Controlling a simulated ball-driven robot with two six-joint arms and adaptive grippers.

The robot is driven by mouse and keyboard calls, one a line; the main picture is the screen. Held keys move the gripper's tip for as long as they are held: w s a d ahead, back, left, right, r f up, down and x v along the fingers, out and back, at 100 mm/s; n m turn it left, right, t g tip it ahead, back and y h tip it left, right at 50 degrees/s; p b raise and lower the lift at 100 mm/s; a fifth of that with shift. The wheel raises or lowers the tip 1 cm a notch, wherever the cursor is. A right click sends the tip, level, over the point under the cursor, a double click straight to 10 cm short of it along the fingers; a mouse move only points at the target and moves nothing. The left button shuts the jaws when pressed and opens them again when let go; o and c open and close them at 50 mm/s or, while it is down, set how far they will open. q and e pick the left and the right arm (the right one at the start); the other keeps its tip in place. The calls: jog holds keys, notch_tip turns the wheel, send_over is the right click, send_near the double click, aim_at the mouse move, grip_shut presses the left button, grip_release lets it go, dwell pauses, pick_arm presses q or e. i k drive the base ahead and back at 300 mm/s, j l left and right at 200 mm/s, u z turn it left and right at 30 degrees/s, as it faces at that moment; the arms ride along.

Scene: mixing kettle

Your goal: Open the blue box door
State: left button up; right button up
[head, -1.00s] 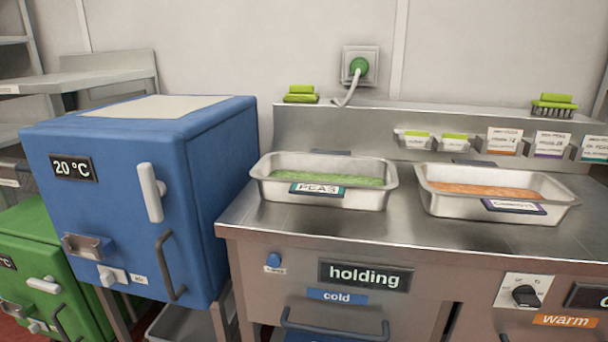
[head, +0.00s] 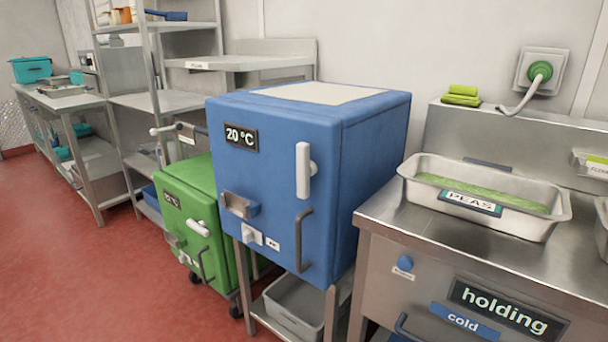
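The blue box (head: 275,195) stands on a metal stand near the middle of the head view. A white latch handle (head: 303,170) stands upright on the door's upper right. A dark grey bar handle (head: 303,240) is below it. A grey bracket (head: 239,205) and a small white switch (head: 252,235) sit at the lower left. Neither of my grippers is in view.
A green box (head: 195,215) on wheels stands left of the blue box. A steel holding counter (head: 400,225) with a peas tray (head: 490,222) stands close on its right. A grey bin (head: 295,308) is underneath. Red floor (head: 100,270) is clear at the left front.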

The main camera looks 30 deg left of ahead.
aim_at(253, 146)
jog(key=u, duration=1.3)
